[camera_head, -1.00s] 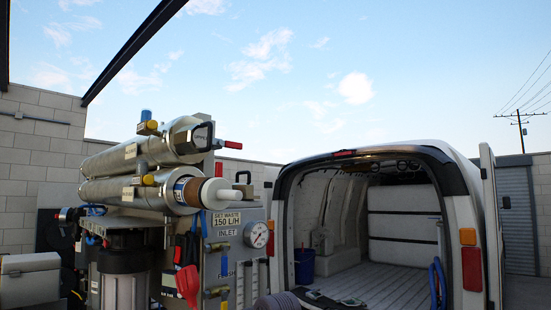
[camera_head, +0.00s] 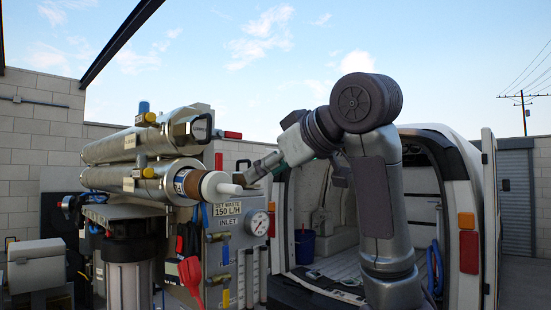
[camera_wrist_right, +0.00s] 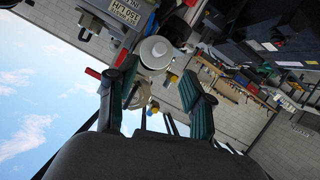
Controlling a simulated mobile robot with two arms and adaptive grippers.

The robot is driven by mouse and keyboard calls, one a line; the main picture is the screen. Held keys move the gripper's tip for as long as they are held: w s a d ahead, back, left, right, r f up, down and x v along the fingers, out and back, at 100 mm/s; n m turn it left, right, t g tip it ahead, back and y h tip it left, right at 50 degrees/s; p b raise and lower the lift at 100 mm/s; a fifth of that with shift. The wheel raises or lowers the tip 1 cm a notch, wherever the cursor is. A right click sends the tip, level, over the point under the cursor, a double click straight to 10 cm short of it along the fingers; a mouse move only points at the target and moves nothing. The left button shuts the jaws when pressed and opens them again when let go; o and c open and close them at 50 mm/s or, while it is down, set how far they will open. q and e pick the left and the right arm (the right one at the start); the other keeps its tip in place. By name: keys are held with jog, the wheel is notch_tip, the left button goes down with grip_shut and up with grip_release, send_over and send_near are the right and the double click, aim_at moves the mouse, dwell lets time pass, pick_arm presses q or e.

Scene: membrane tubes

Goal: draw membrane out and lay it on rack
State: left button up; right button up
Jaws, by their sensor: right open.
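Two silver tubes lie one above the other on the left in the head view. The membrane (camera_head: 189,184) shows brown at the open end of the lower tube (camera_head: 130,178). A white round cap with a stub (camera_head: 220,186) is on its end; a white round end also shows in the right wrist view (camera_wrist_right: 155,53). My right gripper (camera_head: 250,176) is open beside the stub, its fingers pointing left; in the wrist view the white end appears between and beyond the fingers. I cannot tell whether they touch it. I cannot make out the rack. My left gripper is not in view.
The upper tube (camera_head: 128,146) has a closed metal end. A panel with a gauge (camera_head: 256,223), valves and a red-handled tool (camera_head: 190,280) stands below. An open van (camera_head: 462,180) is behind my right arm, with a blue bucket (camera_head: 304,246) inside.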

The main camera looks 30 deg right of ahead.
aim_at(239, 188)
jog(key=p+x, duration=0.4)
jog(key=x, duration=0.6)
jog(key=shift+w+a, duration=0.1)
jog(key=shift+w, duration=0.2)
jog(key=shift+w+a+f+p, duration=0.1)
jog(key=shift+w+f+p, duration=0.1)
jog(key=shift+w+p, duration=0.2)
grip_shut()
